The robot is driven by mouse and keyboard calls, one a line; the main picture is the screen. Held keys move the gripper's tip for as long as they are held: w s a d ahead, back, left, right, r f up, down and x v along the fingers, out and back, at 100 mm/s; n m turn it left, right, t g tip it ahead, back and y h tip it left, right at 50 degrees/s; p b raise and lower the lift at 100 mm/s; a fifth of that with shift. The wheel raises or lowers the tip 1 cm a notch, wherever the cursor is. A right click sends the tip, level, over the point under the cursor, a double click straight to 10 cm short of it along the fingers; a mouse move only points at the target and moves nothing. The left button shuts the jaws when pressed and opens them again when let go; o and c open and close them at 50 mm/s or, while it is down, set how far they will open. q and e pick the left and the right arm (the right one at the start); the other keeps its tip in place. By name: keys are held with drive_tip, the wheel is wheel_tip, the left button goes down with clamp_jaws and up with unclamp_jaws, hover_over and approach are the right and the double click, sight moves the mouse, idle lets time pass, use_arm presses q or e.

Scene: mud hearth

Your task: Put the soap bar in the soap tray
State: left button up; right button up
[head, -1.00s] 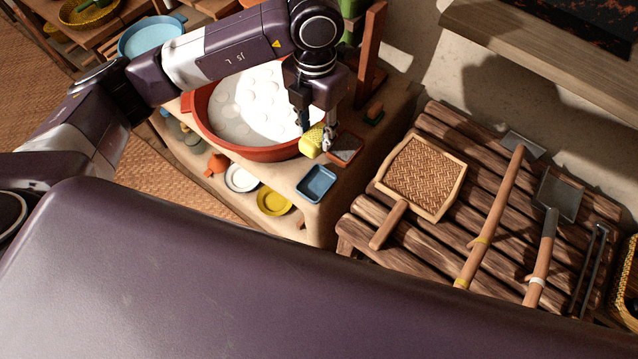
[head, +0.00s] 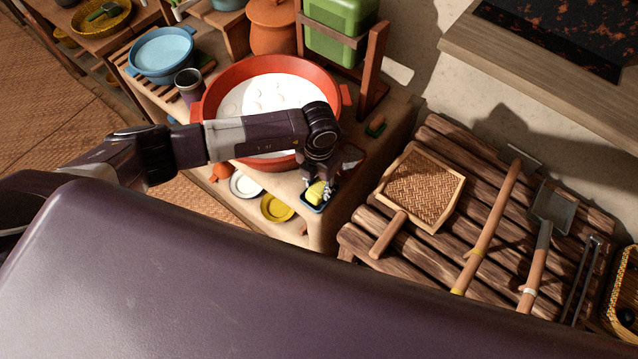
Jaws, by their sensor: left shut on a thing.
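The yellow soap bar (head: 315,193) is between the fingers of my left gripper (head: 320,188), at the front corner of the mud counter. The small blue soap tray (head: 307,205) is directly under the bar, and the gripper and bar cover most of it. The bar is in or just above the tray; I cannot tell whether it touches the bottom. My left gripper is shut on the bar and points down. My right gripper is not in view.
A large red basin (head: 216,93) of white suds stands behind my left arm. A small dish (head: 352,156) lies just right of the gripper, partly hidden. A slatted wooden bench (head: 405,245) holds tools at right.

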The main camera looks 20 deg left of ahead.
use_arm(q)
drive_tip(key=shift+f, duration=0.2)
drive_tip(key=shift+f, duration=0.1)
drive_tip(key=shift+f, duration=0.15)
drive_tip(key=o, duration=1.2)
